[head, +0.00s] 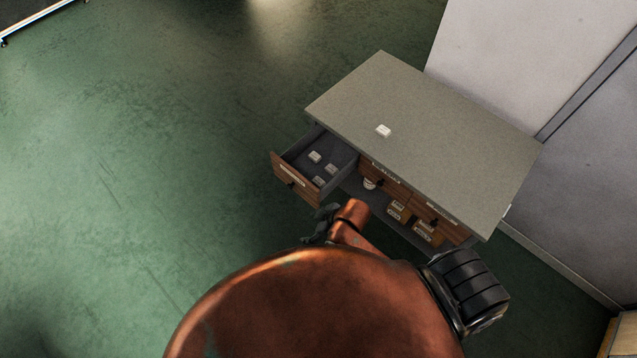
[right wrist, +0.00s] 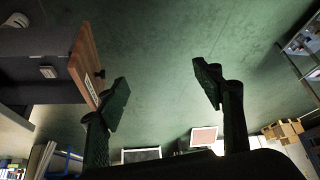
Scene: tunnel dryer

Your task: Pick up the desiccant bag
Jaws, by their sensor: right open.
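Several small white packets (head: 315,157) that look like desiccant bags lie in the open drawer (head: 292,176) at the left end of a grey-topped cabinet. Another small white packet (head: 383,131) lies on the cabinet top. Their print is too small to read. My right gripper (head: 322,222) is in front of the cabinet, just below the open drawer in the picture, partly hidden by my arm. In the right wrist view its fingers (right wrist: 162,92) are spread with nothing between them, and the wooden drawer front (right wrist: 90,68) is beside the left finger. My left gripper does not show.
The cabinet top (head: 430,150) is otherwise bare. Closed drawers with dark knobs sit right of the open one. Pale wall panels (head: 540,50) stand behind. Green floor (head: 130,170) at left is clear.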

